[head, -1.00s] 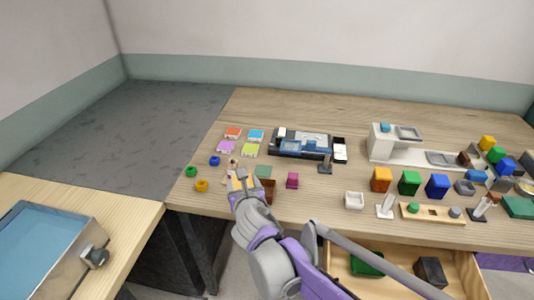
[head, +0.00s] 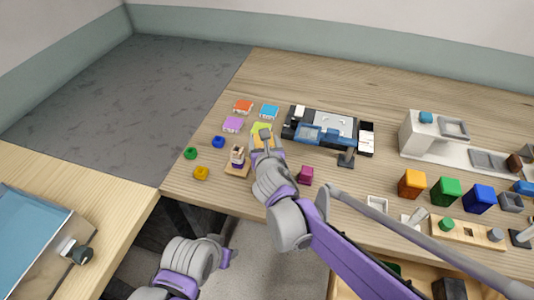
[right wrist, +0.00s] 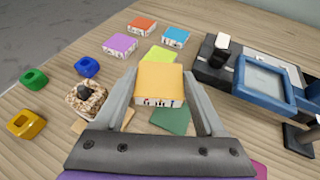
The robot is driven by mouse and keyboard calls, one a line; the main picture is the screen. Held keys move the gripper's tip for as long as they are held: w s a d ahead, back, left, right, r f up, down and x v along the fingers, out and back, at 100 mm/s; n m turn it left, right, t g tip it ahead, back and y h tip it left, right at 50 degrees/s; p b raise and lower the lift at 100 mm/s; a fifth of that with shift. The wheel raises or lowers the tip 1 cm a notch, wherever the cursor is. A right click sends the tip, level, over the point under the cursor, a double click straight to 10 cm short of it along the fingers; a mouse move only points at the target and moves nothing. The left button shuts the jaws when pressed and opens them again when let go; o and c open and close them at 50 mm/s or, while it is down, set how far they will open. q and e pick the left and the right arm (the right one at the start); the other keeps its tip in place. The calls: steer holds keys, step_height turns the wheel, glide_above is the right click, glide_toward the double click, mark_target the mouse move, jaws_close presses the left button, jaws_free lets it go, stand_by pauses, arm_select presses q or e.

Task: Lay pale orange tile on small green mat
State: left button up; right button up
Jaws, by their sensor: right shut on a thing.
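The pale orange tile (right wrist: 160,84) is held level between the two fingers of my right gripper (right wrist: 158,98). In the head view the tile (head: 257,140) shows at the tip of my right gripper (head: 263,142). The small green mat (right wrist: 172,121) lies on the table, showing below the tile in the right wrist view. The tile and fingers hide part of it; in the head view my right gripper covers it. I cannot tell how high the tile is above the table.
Lime (right wrist: 159,55), purple (right wrist: 120,45), blue (right wrist: 176,36) and red-orange (right wrist: 142,26) tiles lie just beyond. A speckled piece (right wrist: 87,98) stands left of the gripper. A black-and-blue device (head: 328,130) and a magenta block (head: 305,175) are to the right.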

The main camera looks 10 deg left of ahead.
steer(key=shift+f+b, duration=0.3)
steer(key=shift+f, duration=2.3)
steer(key=shift+f, duration=0.1)
steer(key=o, duration=1.1)
steer(key=shift+f, duration=0.1)
steer(key=shift+c, duration=0.2)
steer(key=shift+o, duration=0.9)
steer(key=shift+r, duration=0.25)
steer(key=p+v, duration=0.1)
steer(key=v, duration=1.1)
